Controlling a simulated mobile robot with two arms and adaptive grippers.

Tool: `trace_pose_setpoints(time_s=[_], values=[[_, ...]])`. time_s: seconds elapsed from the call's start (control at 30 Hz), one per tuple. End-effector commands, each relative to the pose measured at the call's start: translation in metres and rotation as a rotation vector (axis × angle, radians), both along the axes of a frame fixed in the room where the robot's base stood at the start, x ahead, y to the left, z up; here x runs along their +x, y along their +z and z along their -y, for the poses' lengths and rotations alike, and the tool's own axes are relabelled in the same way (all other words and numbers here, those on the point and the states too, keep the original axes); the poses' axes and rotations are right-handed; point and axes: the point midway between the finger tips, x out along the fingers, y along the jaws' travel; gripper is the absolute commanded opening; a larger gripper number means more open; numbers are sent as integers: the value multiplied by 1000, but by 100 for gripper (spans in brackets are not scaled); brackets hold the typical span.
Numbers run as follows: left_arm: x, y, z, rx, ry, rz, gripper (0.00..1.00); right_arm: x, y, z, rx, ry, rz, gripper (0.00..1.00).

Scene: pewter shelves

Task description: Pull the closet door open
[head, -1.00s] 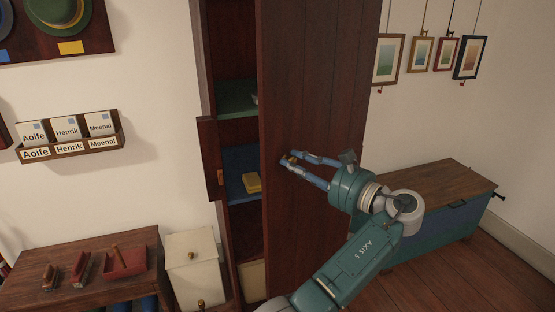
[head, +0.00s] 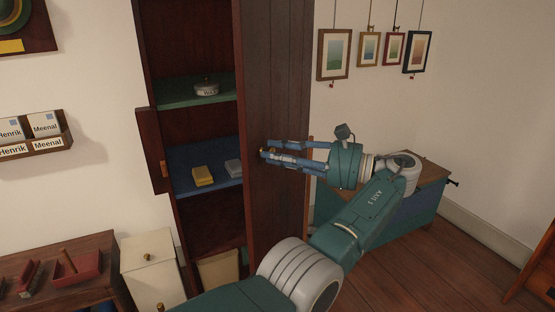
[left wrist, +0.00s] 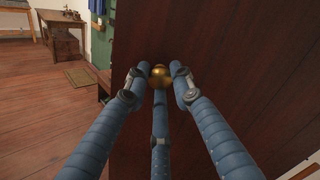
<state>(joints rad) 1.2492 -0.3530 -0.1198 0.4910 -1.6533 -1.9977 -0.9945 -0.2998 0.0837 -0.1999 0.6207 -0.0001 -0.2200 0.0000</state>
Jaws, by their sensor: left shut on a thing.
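The closet door (head: 277,85) is a tall dark red-brown plank panel, standing partly open to the right of the closet opening. My left gripper (head: 266,152) reaches across the door's face from the right and is shut on a round brass knob (left wrist: 160,76). In the left wrist view the blue fingers close around the knob, and the door (left wrist: 230,60) fills the middle and right. The closet (head: 158,115) shows shelves inside. My right gripper does not show.
A white bin (head: 152,268) stands left of the closet, beside a low table (head: 70,262). A blue-green chest (head: 415,205) stands right of the door. Floor (head: 430,265) is clear at lower right.

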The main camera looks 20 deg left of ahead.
Motion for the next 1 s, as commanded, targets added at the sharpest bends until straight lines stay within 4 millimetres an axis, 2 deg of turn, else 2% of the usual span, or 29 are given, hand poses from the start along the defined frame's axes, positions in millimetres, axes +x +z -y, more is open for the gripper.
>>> trace_pose_setpoints(time_s=[0.4,0.67,0.7,0.77,1.0], values=[[1,1,0,1,16,2,0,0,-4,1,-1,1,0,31],[1,1,0,1,16,3,0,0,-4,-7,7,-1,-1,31],[1,1,0,1,16,3,31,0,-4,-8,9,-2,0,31],[1,1,0,1,16,2,43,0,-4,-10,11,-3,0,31],[1,1,0,1,16,1,43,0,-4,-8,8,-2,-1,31]])
